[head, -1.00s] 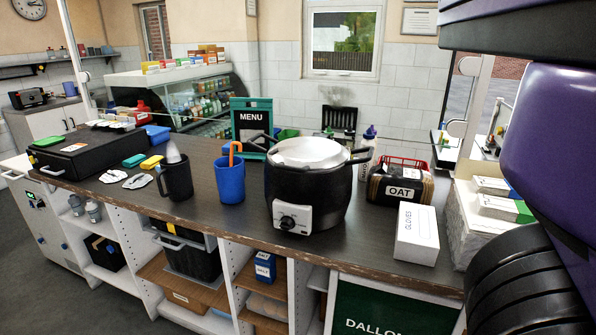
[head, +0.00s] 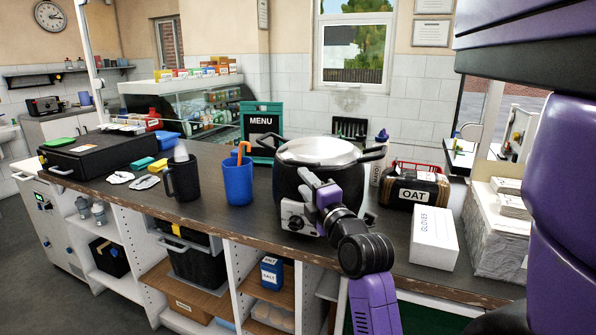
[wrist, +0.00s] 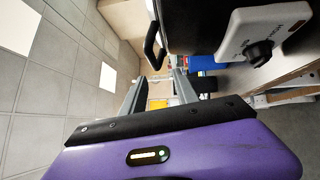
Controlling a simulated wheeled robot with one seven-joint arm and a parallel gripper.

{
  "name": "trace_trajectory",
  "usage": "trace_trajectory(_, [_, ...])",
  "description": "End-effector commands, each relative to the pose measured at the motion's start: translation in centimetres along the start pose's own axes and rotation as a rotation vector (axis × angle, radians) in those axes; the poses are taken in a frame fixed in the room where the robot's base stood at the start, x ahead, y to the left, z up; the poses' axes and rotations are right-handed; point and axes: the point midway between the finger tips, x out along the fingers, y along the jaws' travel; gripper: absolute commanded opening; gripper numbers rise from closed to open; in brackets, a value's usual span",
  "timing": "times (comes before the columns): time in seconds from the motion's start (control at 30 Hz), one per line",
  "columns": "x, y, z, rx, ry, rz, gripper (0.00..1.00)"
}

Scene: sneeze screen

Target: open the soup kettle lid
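The soup kettle (head: 290,185) is a round black pot on the counter, with a white control panel and knob on its front and black side handles. Its silver-grey lid (head: 318,151) lies shut on top. In the wrist view the kettle's dark body (wrist: 195,22), white panel (wrist: 262,32) and one black handle (wrist: 152,47) show sideways at the top. My gripper (head: 312,185) is in front of the kettle, partly covering its body and panel, below lid level. In the wrist view my gripper (wrist: 158,88) has its two fingers apart with nothing between them.
To the kettle's left stand a blue cup (head: 238,182) and a black mug (head: 184,180). To its right are an oat container (head: 415,190), a white gloves box (head: 434,240) and a bottle (head: 379,160). A menu sign (head: 262,130) stands behind. The air above the kettle is clear.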

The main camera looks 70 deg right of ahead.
Motion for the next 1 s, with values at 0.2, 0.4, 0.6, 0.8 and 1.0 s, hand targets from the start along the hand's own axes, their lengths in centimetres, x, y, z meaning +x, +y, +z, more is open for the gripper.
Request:
trace_trajectory(0.2, [1.5,1.1,1.5,-0.054,-0.017,0.009,0.36])
trace_trajectory(0.4, [4.4,1.3,1.5,-0.052,-0.016,0.010,0.36])
trace_trajectory(0.6, [7.1,1.2,1.5,-0.052,-0.016,0.009,0.36])
trace_trajectory(0.8, [8.3,1.1,1.5,-0.053,-0.016,0.010,0.36])
trace_trajectory(1.0, [8.3,1.0,1.5,-0.052,-0.016,0.010,0.36])
